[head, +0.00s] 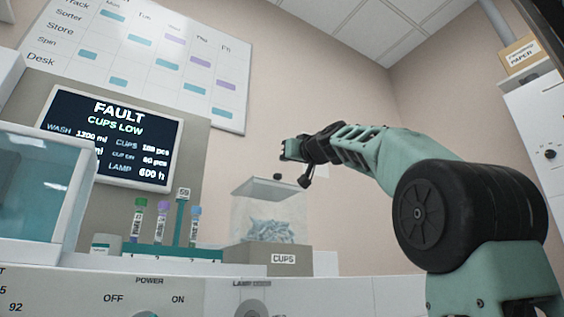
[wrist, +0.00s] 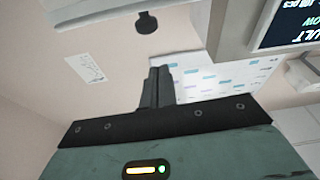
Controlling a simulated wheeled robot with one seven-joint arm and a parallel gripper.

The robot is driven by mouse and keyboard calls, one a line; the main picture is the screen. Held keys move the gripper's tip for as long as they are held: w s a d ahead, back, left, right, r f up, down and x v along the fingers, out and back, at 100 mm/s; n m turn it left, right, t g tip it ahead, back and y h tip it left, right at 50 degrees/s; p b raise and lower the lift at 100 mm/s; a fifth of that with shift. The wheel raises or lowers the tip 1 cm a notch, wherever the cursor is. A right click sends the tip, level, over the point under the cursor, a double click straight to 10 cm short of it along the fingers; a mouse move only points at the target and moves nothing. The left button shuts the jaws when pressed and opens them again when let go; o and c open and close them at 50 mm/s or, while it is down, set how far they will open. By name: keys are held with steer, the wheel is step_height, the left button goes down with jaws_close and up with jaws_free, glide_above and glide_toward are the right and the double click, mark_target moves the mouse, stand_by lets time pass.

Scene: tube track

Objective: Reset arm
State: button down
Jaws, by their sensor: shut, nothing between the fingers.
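The arm reaches from the right side of the head view toward the middle. No object touches the gripper.
A clear lidded bin (head: 240,215) sits on a box labelled CUPS. A rack (head: 150,252) holds several capped tubes. A screen (head: 112,137) reads FAULT, CUPS LOW. A wall chart (head: 140,60) hangs behind. A panel with POWER and lamp labels (head: 150,295) is in front.

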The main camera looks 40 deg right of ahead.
steer(key=v, duration=0.5)
steer(key=shift+s+a+f+b, duration=0.1)
steer(key=shift+s+f+b, duration=0.25)
